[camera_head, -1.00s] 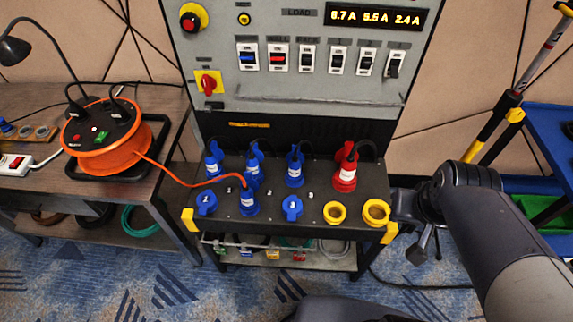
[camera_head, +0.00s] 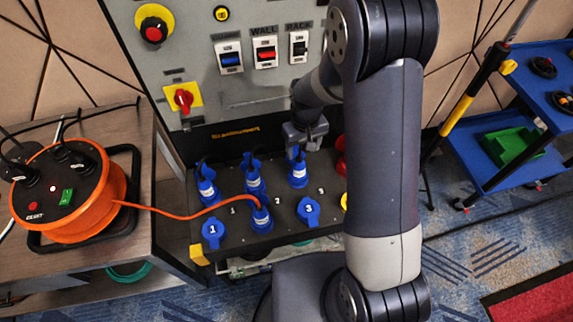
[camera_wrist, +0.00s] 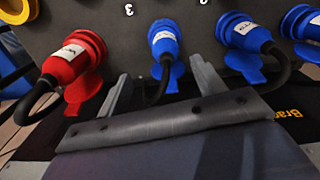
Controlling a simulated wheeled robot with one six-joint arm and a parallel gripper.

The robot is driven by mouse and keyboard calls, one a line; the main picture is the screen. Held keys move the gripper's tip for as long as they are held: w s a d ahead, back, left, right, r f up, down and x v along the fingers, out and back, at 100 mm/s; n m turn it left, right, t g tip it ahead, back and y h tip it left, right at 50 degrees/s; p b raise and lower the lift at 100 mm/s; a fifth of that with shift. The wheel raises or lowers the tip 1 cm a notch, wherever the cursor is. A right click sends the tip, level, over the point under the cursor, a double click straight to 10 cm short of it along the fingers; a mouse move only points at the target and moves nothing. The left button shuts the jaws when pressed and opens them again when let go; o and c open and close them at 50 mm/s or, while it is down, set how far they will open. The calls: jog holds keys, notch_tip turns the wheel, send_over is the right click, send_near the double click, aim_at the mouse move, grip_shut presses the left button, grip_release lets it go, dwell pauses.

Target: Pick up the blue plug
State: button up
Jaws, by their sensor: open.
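Several blue plugs with white labels sit in a row of sockets on the dark box. In the head view there is a left one (camera_head: 207,188), a middle one (camera_head: 254,182) and a right one (camera_head: 297,172). My gripper (camera_head: 304,138) is just above the right one. In the wrist view my gripper (camera_wrist: 163,78) is open. That blue plug (camera_wrist: 165,42) lies beyond and between its fingertips, with its black cable passing between the fingers. Another blue plug (camera_wrist: 250,38) is to the right. Another blue plug (camera_head: 260,217) on the orange cable stands in front. I see no contact.
A red plug (camera_wrist: 73,60) is left of the fingers in the wrist view. Blue socket lids 1 (camera_head: 213,233) and 3 (camera_head: 308,211) are in front. An orange cable reel (camera_head: 70,195) is on the left table. A control panel (camera_head: 230,100) rises behind.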

aim_at(302, 160)
jog(key=shift+a+f, duration=0.1)
jog(key=shift+f, duration=0.3)
notch_tip(302, 160, down, 5)
jog(key=shift+r, duration=0.1)
jog(key=shift+a+f+p, duration=0.15)
jog(key=shift+f+p, duration=0.35)
jog(key=shift+f, duration=0.85)
jog(key=shift+a+f+p, duration=0.15)
jog(key=shift+f+p, duration=0.3)
jog(key=shift+f, duration=0.9)
jog(key=shift+c, duration=0.5)
jog(key=c, duration=1.1)
jog(key=shift+r, duration=0.1)
